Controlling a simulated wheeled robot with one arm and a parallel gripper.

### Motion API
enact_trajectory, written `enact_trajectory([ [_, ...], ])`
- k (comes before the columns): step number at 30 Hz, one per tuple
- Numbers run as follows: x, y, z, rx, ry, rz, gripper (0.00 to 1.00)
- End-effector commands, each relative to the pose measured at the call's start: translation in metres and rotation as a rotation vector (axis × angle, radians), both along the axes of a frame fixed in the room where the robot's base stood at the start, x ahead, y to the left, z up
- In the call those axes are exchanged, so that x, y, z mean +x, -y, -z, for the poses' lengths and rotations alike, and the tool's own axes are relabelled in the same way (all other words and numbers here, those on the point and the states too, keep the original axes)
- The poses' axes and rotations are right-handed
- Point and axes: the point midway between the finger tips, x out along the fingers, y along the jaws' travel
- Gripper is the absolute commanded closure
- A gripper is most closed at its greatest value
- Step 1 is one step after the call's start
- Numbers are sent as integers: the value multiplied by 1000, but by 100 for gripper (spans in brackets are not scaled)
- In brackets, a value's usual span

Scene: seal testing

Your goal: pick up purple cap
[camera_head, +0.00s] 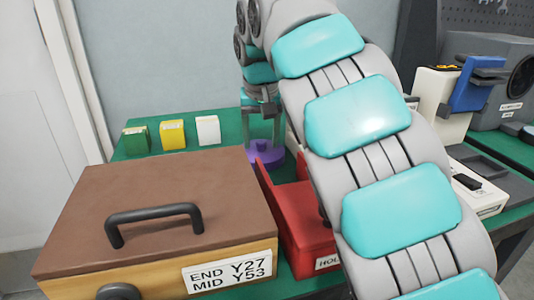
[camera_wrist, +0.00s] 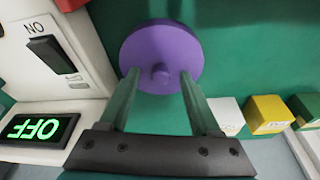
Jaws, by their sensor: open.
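The purple cap (camera_head: 268,155) is a round disc on the green table top, behind the red bin and partly hidden by it in the head view. In the wrist view the purple cap (camera_wrist: 160,42) shows a small knob at its middle. My gripper (camera_head: 264,140) points down over the cap. In the wrist view my gripper (camera_wrist: 159,76) is open, with one fingertip on each side of the knob and space between. Nothing is held. I cannot tell whether the fingertips touch the disc.
A red bin (camera_head: 300,215) and a brown-lidded box (camera_head: 160,205) stand in front. Green (camera_head: 136,139), yellow (camera_head: 173,135) and white (camera_head: 208,130) blocks stand left of the cap. A white device with a switch and a lit OFF display (camera_wrist: 40,128) is close by.

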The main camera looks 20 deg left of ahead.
Motion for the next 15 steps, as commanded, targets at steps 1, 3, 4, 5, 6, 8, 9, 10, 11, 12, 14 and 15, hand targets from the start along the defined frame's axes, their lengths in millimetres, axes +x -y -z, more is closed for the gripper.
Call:
enact_trajectory([
  [1,1,-1,2,0,0,0,36],
  [3,1,-1,1,0,0,-1,36],
  [4,1,-1,1,0,1,-1,36],
  [5,0,-1,1,0,1,0,36],
  [6,0,-1,1,0,1,-1,37],
  [8,0,-1,1,0,1,-1,44],
  [9,0,-1,1,0,1,-1,48],
  [10,0,-1,1,0,1,-1,52],
  [11,0,-1,1,0,1,-1,55],
  [12,0,-1,1,0,1,-1,59],
  [14,0,-1,0,0,1,-1,66],
  [15,0,-1,0,0,1,-1,71],
])
